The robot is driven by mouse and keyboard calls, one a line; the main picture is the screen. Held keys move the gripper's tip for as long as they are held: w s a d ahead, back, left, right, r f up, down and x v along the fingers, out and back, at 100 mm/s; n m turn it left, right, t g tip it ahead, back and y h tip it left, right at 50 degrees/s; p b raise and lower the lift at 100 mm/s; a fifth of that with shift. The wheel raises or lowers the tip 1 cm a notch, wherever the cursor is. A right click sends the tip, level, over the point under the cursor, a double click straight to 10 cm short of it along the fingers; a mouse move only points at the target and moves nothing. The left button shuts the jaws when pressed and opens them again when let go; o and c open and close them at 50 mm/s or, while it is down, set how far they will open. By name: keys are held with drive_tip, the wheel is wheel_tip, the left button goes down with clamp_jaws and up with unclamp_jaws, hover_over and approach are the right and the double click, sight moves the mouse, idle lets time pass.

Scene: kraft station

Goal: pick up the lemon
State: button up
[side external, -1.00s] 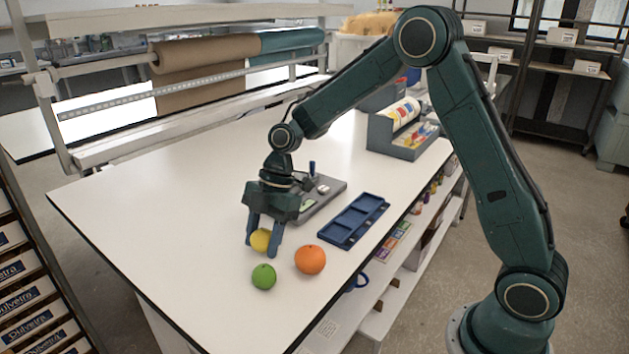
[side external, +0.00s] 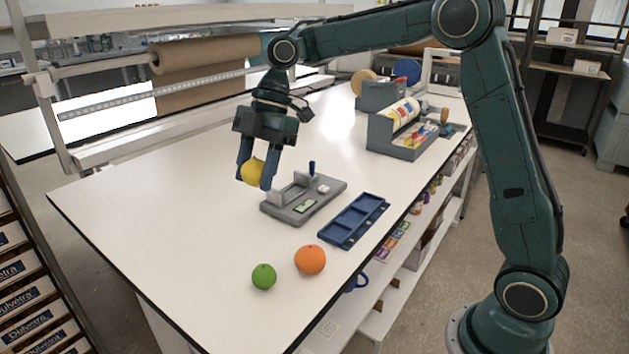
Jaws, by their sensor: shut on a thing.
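The yellow lemon (side external: 252,171) is between the fingers of my gripper (side external: 254,182), in the side external view. The gripper is shut on it and holds it above the white table, left of the grey device. The fingers point down and cover part of the lemon's sides.
A green lime (side external: 264,276) and an orange (side external: 310,260) rest on the white table (side external: 160,215) near its front edge. A blue compartment tray (side external: 354,220) and a grey device (side external: 304,198) lie to the right. A grey bin (side external: 403,140) stands behind. The table's left part is clear.

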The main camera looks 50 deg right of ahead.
sight(249, 161)
drive_tip(key=shift+r, duration=2.35)
drive_tip(key=w+d+f, duration=0.3)
drive_tip(key=d+f, duration=0.2)
drive_tip(key=d, duration=0.3)
drive_tip(key=w+d+f, duration=0.3)
drive_tip(key=d+f, duration=0.2)
drive_tip(key=d, duration=0.3)
drive_tip(key=shift+w+f, duration=0.2)
drive_tip(key=shift+w, duration=0.2)
drive_tip(key=shift+f, duration=0.25)
drive_tip(key=shift+f, duration=2.55)
drive_tip(key=shift+f, duration=0.7)
